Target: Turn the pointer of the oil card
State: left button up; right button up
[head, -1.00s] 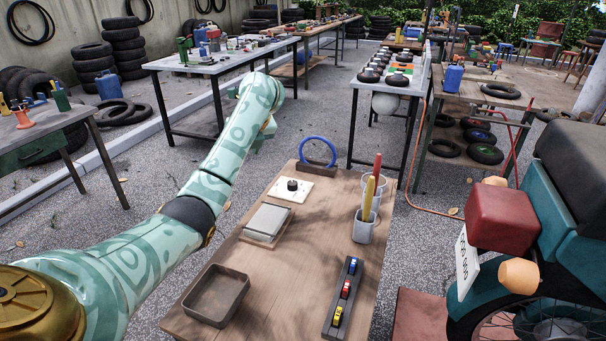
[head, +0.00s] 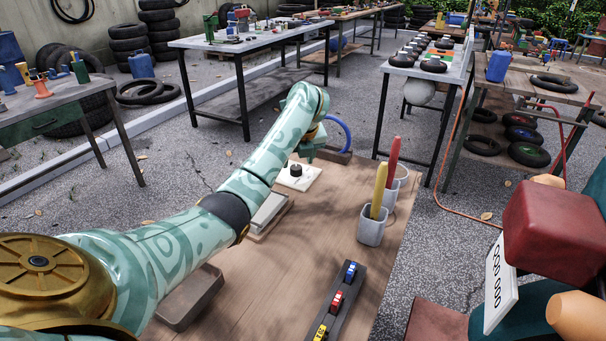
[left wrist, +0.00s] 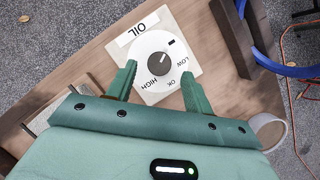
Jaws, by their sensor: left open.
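The oil card (left wrist: 150,32) is a white square marked OIL. On it is a round dial with LOW, OK and HIGH and a dark knob (left wrist: 162,60) at its middle. A short black mark lies near the dial's rim, away from the words; I cannot tell if it belongs to the pointer. My left gripper (left wrist: 158,70) is open, its green fingers on either side of the dial's lower part, with nothing visible between them but the dial. I cannot tell its height above. My right gripper is not in view.
A blue ring on a stand (head: 344,136) is close behind the card. A grey pad (head: 268,211) lies in front, partly hidden by my arm. Cups with a yellow and a red handle (head: 371,229) stand right. A rack of toy cars (head: 341,302) and a tray (head: 190,302) are nearer.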

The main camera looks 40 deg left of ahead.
aim_at(296, 167)
pick_arm(q)
jog(key=b+x, duration=0.1)
jog(key=x, duration=0.2)
jog(key=shift+f, duration=0.1)
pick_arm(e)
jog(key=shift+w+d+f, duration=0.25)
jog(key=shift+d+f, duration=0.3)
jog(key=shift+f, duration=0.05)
